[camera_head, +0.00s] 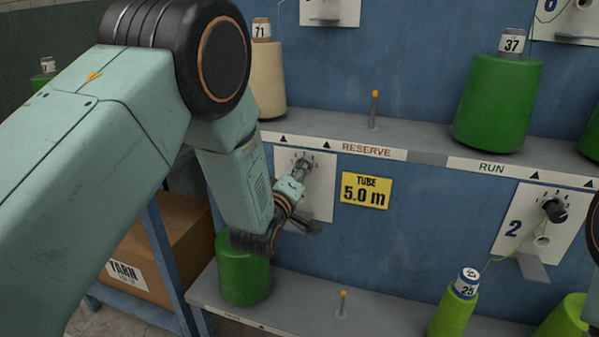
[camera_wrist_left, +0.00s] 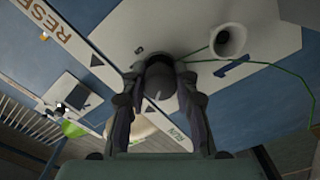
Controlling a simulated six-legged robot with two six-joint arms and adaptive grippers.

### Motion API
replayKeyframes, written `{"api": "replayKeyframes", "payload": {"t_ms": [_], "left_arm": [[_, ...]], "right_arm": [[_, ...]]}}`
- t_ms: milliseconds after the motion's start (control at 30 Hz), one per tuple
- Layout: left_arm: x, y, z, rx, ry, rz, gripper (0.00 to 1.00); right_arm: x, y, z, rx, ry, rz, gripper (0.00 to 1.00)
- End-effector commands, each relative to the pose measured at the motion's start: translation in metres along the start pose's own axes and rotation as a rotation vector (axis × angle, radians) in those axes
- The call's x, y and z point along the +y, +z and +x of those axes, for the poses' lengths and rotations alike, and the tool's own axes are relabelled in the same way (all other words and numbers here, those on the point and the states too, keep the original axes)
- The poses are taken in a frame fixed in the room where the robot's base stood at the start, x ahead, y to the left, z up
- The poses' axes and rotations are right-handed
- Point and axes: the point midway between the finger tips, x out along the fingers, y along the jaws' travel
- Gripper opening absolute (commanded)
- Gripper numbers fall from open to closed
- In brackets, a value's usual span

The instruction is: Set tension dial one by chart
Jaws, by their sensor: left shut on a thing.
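The white plate of tension dial one (camera_head: 322,192) is on the blue panel under the RESERVE strip, partly hidden by my left arm. My left gripper (camera_head: 302,165) reaches up to it and is shut on the dial's dark knob. In the left wrist view the knob (camera_wrist_left: 160,82) sits between the two fingers of my left gripper (camera_wrist_left: 160,95), and the plate (camera_wrist_left: 205,18) carries a dark number 1. The pointer's setting is too small to read. No tension chart can be made out. My right gripper is not in view.
A yellow sign (camera_head: 365,190) reads TUBE 5.0 m. Dial two's plate (camera_head: 537,230) is at right. Green thread (camera_wrist_left: 285,70) passes a pale cone-shaped guide (camera_wrist_left: 229,41) near the knob. Green spools (camera_head: 497,103) stand on the shelves. A yarn carton (camera_head: 165,250) sits at lower left.

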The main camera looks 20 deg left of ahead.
Motion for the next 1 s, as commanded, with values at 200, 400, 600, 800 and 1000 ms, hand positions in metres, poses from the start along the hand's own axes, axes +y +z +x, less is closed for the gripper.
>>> {"api": "replayKeyframes", "payload": {"t_ms": [200,400,600,800,1000], "left_arm": [[0.0,0.0,0.0,-0.001,-0.001,0.029,0.0],[0.0,0.0,0.0,-0.001,-0.002,0.129,0.0],[0.001,-0.001,-0.001,-0.002,-0.002,0.299,0.0],[0.001,-0.001,0.0,-0.001,-0.002,0.489,0.0],[0.001,0.0,0.0,-0.002,-0.002,0.679,0.0]], "right_arm": [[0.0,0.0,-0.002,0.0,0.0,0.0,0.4],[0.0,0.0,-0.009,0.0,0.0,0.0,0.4],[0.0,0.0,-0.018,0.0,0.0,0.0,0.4],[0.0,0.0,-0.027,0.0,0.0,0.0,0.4],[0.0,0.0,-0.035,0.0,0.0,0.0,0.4]]}}
